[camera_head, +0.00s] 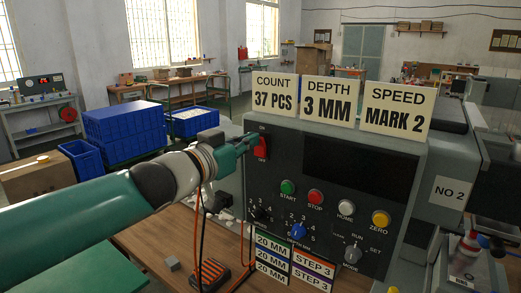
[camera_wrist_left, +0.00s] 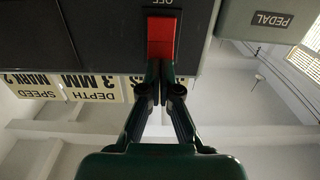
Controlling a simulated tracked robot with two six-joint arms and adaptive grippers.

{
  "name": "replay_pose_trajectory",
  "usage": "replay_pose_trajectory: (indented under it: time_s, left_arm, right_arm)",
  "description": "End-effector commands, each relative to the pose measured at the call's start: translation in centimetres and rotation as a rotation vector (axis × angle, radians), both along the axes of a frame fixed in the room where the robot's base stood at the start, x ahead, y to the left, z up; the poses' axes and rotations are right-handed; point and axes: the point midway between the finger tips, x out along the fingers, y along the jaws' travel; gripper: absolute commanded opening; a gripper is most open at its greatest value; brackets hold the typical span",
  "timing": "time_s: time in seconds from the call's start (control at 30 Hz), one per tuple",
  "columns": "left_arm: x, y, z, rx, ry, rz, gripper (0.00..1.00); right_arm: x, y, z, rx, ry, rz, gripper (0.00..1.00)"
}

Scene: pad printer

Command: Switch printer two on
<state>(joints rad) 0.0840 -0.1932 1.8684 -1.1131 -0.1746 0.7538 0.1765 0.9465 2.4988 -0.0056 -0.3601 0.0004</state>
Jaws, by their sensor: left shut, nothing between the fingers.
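Printer two is the grey control box (camera_head: 350,135) with a dark, blank display (camera_head: 360,166) and a NO 2 label (camera_head: 447,192) on the grey part to its right. Its red rocker switch (camera_head: 261,147), marked ON above and OFF below, is at the upper left of the front panel. My left gripper (camera_head: 246,141) is shut and empty, with its tips right at the switch's left side in the head view. In the left wrist view, upside down, the red switch (camera_wrist_left: 161,36) is just beyond the closed fingertips (camera_wrist_left: 161,66). I cannot tell whether they touch it. My right gripper is not in view.
Green, red, white and yellow buttons (camera_head: 316,197) and several knobs (camera_head: 297,231) sit below the display. Cards (camera_head: 275,95) stand on top of the box. Orange and black cables (camera_head: 201,235) hang left of it. Blue crates (camera_head: 125,130) stand behind my left arm.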

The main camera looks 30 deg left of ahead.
Motion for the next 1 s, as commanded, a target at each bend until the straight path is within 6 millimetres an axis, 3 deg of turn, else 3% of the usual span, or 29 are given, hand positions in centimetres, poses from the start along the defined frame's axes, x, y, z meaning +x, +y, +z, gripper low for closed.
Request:
replay_pose_trajectory:
  time_s: [0.63,1.0]
  left_arm:
    - [1.1,-0.1,0.0,0.0,0.0,-0.001,0.0]
    - [-1.9,0.2,0.2,0.0,0.001,0.0,0.0]
  right_arm:
    - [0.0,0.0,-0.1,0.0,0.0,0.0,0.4]
    - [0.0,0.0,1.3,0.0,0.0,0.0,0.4]
